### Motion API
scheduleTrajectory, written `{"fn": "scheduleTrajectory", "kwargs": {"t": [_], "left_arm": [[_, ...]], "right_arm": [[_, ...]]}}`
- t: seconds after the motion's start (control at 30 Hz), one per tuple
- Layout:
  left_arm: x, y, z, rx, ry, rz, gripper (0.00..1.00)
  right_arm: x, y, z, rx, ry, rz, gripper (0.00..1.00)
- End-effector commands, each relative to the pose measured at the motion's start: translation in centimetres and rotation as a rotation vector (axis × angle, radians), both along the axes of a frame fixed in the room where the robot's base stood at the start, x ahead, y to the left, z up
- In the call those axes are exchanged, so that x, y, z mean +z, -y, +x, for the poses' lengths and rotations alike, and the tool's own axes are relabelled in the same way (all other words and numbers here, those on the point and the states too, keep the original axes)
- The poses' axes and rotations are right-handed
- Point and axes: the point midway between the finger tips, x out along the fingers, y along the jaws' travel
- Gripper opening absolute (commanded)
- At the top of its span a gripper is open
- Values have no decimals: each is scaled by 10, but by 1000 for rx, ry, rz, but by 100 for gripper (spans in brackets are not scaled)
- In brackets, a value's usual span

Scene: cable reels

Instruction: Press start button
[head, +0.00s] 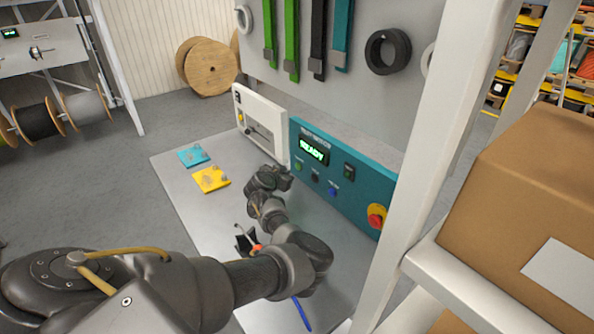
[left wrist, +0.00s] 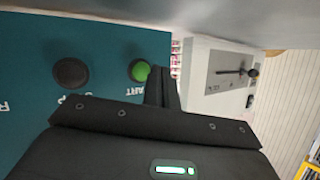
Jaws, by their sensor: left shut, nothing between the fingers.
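The teal control panel (head: 345,188) stands at the back of the grey bench, and its display reads READY. The green start button (head: 298,167) is below the display; in the left wrist view the green button (left wrist: 139,71) shows beside the letters "ART". A black button (left wrist: 71,72) sits next to it. My left gripper (head: 284,178) is shut and empty, just in front of the panel near the green button. In the left wrist view its fingers (left wrist: 162,88) reach close to the green button's edge; I cannot tell whether they touch. My right gripper is not in view.
A blue button (head: 332,190) and a red emergency stop (head: 376,216) are also on the panel. A white device (head: 262,124) stands left of it. Teal (head: 193,156) and yellow (head: 211,179) pads lie on the bench. A white shelf post (head: 440,130) rises at right.

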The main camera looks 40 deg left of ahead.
Motion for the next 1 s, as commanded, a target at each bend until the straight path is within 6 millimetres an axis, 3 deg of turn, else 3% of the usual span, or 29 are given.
{"fn": "scheduleTrajectory", "kwargs": {"t": [0.3, 1.0], "left_arm": [[-1, 5, 15, 1, -2, 1, 0], [-1, 5, 15, 1, -2, 1, 0]], "right_arm": [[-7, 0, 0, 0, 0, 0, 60], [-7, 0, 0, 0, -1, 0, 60]]}}
